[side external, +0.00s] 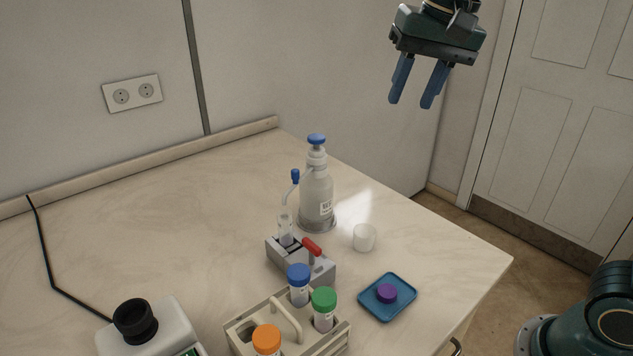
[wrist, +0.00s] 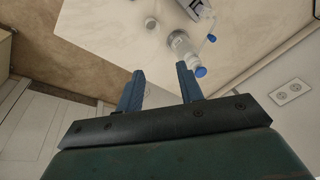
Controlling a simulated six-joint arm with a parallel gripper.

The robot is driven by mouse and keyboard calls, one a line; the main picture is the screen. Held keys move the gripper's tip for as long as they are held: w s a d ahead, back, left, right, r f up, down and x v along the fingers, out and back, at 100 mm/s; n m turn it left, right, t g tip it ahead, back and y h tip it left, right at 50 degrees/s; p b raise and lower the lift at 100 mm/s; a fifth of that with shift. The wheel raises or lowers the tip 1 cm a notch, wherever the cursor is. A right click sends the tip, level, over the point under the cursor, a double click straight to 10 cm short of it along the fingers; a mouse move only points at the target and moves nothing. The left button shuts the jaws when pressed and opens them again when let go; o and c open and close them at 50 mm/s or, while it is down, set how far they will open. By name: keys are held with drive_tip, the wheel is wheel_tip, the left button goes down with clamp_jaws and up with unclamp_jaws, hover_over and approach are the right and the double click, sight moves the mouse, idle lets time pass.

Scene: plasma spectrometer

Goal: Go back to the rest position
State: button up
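My gripper (side external: 410,101) is high in the air at the upper right of the side view, above the table and clear of everything. Its two blue fingers are apart with nothing between them. They also show in the wrist view (wrist: 159,80), spread and empty. In that view the white bottle with the blue top (wrist: 183,44) is beyond the right finger. No rest position is marked in either view.
On the table (side external: 130,220) stand a dispenser bottle (side external: 316,195), a grey holder with a tube (side external: 300,262), a white cup (side external: 364,238), a blue tray (side external: 372,311) with a purple cap (side external: 386,293), a rack of capped tubes (side external: 285,320) and a white device (side external: 150,340).

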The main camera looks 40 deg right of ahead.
drive_tip(key=s+d+f+n+t, duration=0.1)
drive_tip(key=s+d+f+n, duration=0.1)
drive_tip(key=s+f, duration=0.3)
drive_tip(key=s+d+f+n+t, duration=0.1)
drive_tip(key=s+f+n, duration=0.4)
drive_tip(key=s, duration=0.6)
drive_tip(key=shift+s+d+f+t, duration=0.3)
drive_tip(key=shift+s+d+f, duration=0.05)
drive_tip(key=shift+d+f, duration=0.15)
